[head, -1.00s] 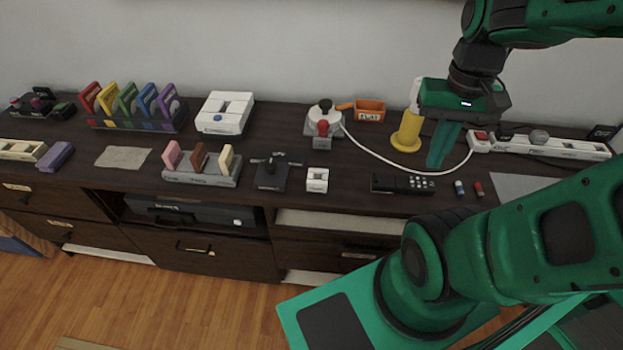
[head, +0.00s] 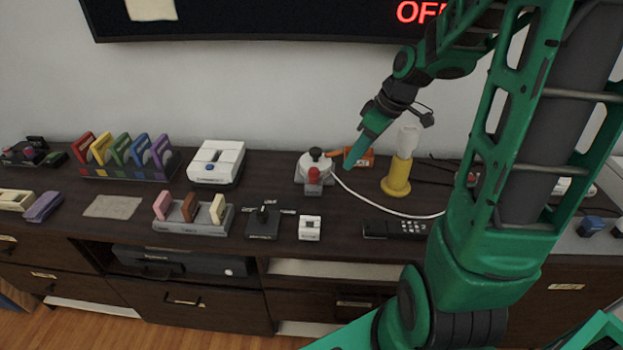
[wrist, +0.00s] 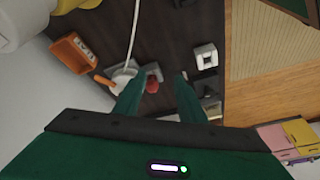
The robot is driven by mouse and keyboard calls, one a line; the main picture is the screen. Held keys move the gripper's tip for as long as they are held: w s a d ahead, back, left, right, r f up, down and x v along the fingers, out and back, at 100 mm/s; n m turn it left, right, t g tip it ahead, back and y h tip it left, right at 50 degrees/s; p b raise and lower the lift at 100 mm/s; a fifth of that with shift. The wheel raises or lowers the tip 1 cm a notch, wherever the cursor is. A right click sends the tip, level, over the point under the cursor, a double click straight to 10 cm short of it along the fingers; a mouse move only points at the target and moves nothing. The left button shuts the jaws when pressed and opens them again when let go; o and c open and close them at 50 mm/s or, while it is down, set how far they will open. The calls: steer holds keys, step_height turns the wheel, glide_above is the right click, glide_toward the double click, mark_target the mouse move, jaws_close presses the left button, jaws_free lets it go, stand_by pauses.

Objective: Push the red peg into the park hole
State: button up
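The red peg (head: 314,175) stands at the front of a small grey base, before a round white device (head: 316,160) with a black knob. In the wrist view the red peg (wrist: 152,87) shows between and beyond my two fingers. My gripper (head: 352,163) is up and to the right of the peg in the head view, fingers angled down and left. In the wrist view my gripper (wrist: 157,80) has its fingers apart with nothing held between them. I cannot make out a hole marked park.
A yellow-based bottle-like object (head: 397,175) and an orange box (head: 359,158) stand close to my gripper. A white cord (head: 370,202) runs right from the white device. A white block (head: 309,228), black lever unit (head: 264,222) and black remote (head: 395,229) lie in front.

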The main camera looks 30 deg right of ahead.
mark_target(318, 170)
steer(key=w+a+f+n, duration=0.1)
steer(key=w+f, duration=0.1)
steer(key=w, duration=0.1)
steer(key=w+a+f+n+t+y, duration=0.1)
steer(key=w+f, duration=0.1)
steer(key=w, duration=0.1)
steer(key=w+a+f+n+y, duration=0.1)
steer(key=w+f, duration=0.1)
steer(key=shift+w+a+f+n, duration=0.15)
steer(key=shift+w+a+n, duration=0.05)
steer(key=shift+w+n, duration=0.2)
steer(key=shift+x, duration=2.65)
steer(key=shift+s, duration=0.15)
steer(key=c, duration=0.8)
